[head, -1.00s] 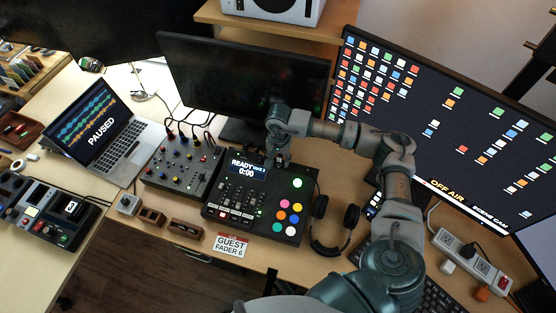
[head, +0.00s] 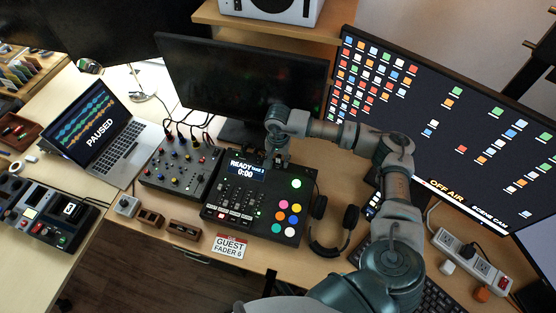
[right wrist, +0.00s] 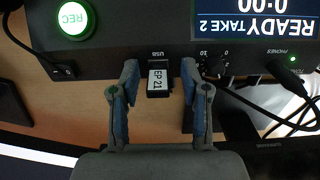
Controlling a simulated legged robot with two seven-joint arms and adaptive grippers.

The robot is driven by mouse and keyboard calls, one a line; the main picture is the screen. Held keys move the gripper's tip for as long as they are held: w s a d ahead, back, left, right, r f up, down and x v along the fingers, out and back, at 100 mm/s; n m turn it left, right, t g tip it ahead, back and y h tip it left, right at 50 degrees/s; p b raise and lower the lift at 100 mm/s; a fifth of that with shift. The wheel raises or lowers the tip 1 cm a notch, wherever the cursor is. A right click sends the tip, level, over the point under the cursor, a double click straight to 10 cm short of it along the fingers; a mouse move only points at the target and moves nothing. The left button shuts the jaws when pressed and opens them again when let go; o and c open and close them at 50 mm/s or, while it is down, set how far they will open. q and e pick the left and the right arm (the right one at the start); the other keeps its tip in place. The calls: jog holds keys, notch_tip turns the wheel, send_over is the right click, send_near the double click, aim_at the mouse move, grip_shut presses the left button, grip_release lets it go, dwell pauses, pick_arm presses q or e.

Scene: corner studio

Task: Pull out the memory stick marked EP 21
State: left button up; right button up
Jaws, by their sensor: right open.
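The memory stick (right wrist: 158,80) is small and dark with a white label reading EP 21. It sticks out of the USB port in the back edge of the recording console (right wrist: 120,38). My right gripper (right wrist: 159,88) is open, with one finger on each side of the stick and a gap visible on both sides. In the head view my right gripper (head: 278,155) hangs over the far edge of the console (head: 240,215) and hides the stick there. My left gripper is not in view.
In the head view a dark monitor (head: 240,85) stands behind, and headphones (head: 335,232) lie to the right.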

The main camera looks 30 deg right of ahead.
aim_at(278, 157)
jog(key=shift+d, duration=0.15)
jog(key=shift+c, duration=0.3)
grip_shut()
jog(key=shift+r+p, duration=1.6)
jog(key=shift+r, duration=1.45)
